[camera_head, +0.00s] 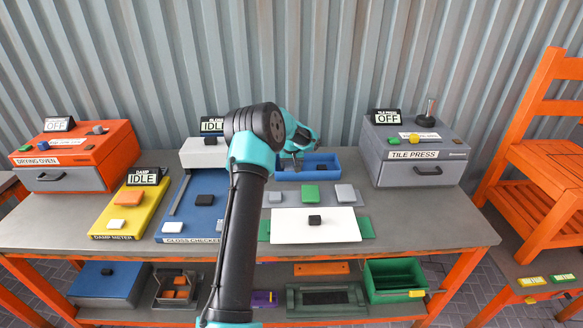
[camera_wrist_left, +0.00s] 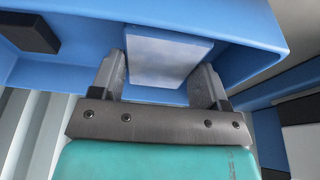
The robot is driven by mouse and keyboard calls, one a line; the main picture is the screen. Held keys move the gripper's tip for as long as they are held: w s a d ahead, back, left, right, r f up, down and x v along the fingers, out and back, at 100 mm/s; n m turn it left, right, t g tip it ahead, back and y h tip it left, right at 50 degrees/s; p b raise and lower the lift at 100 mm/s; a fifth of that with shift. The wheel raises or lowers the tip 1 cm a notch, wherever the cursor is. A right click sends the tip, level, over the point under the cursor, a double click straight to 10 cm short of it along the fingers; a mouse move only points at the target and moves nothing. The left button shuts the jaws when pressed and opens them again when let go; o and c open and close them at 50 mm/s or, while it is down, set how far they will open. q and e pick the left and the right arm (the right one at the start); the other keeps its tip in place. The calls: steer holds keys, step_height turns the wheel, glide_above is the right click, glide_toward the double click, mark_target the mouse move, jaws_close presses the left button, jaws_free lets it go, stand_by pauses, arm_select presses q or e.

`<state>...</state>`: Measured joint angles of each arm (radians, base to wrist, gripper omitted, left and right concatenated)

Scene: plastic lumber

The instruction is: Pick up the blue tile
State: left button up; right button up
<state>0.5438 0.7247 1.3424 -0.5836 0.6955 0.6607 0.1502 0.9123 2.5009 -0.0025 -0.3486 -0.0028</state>
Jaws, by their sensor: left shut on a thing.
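My left gripper (camera_head: 297,164) reaches into the blue tray (camera_head: 328,175) at the back middle of the table. In the left wrist view, its fingers (camera_wrist_left: 160,82) are shut on a glossy pale blue tile (camera_wrist_left: 167,56), one finger on each side. The tile is in front of the blue tray wall (camera_wrist_left: 245,22). I cannot tell whether it still touches the tray floor. In the head view the tile is too small and covered to make out. My right gripper is not in view.
A dark block (camera_wrist_left: 30,30) is at the tray's other end. In front are a green tile (camera_head: 310,192), grey tiles and a white board (camera_head: 290,228) with a black block. The tile press (camera_head: 415,155) stands right; the gloss checker (camera_head: 205,212) and yellow damp meter (camera_head: 128,212) stand left.

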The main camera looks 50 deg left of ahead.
mark_target(292, 165)
arm_select(q)
steer(key=c, duration=0.4)
steer(key=shift+o, duration=0.2)
steer(key=shift+r, duration=0.1)
steer(key=shift+r, duration=1.35)
steer(key=shift+s+d+r, duration=0.3)
steer(key=shift+r, duration=0.1)
steer(key=s+d, duration=0.3)
steer(key=s+d+r, duration=0.1)
steer(key=s+d, duration=0.2)
steer(key=d, duration=0.1)
steer(key=s+d, duration=0.4)
steer(key=shift+d+r, duration=0.15)
steer(key=shift+d, duration=0.05)
